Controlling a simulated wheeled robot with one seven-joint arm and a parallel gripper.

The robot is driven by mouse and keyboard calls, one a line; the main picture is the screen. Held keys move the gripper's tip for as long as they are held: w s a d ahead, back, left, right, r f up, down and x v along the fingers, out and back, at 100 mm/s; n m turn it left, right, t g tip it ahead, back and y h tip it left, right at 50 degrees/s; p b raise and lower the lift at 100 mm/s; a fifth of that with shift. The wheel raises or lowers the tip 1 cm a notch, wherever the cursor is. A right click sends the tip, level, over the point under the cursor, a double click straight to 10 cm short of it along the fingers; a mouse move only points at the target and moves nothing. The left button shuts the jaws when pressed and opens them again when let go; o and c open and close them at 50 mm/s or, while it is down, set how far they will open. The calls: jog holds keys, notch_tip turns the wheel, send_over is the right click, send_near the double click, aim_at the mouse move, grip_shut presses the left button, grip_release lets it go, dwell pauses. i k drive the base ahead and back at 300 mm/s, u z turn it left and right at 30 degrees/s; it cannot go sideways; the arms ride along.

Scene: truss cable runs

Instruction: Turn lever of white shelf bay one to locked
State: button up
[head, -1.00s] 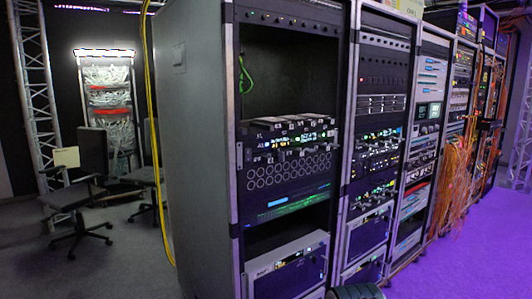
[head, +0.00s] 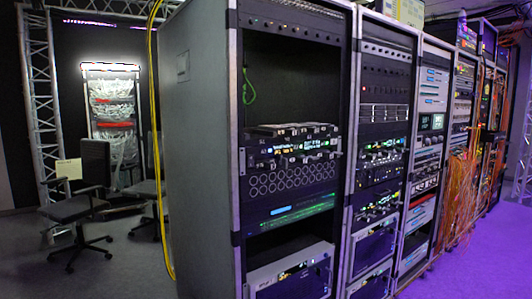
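No lever can be made out in the head view. A narrow lit shelf unit (head: 113,118) stands at the far left against the dark back wall, with a bright white top and bundles of white and red cables. I cannot tell whether it is the white shelf bay one. My gripper is not in view.
A row of tall equipment racks (head: 205,150) fills the middle and right. A yellow cable (head: 152,130) hangs along the nearest rack's left side. Office chairs (head: 78,200) stand before the lit shelf. Orange cables (head: 465,185) hang at the right. Purple-lit floor (head: 480,260) is clear.

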aim_at(284, 161)
jog(key=k, duration=0.6)
jog(key=u, duration=0.3)
jog(key=i, duration=1.4)
jog(key=z, duration=0.9)
jog(key=i, duration=0.2)
jog(key=z, duration=0.15)
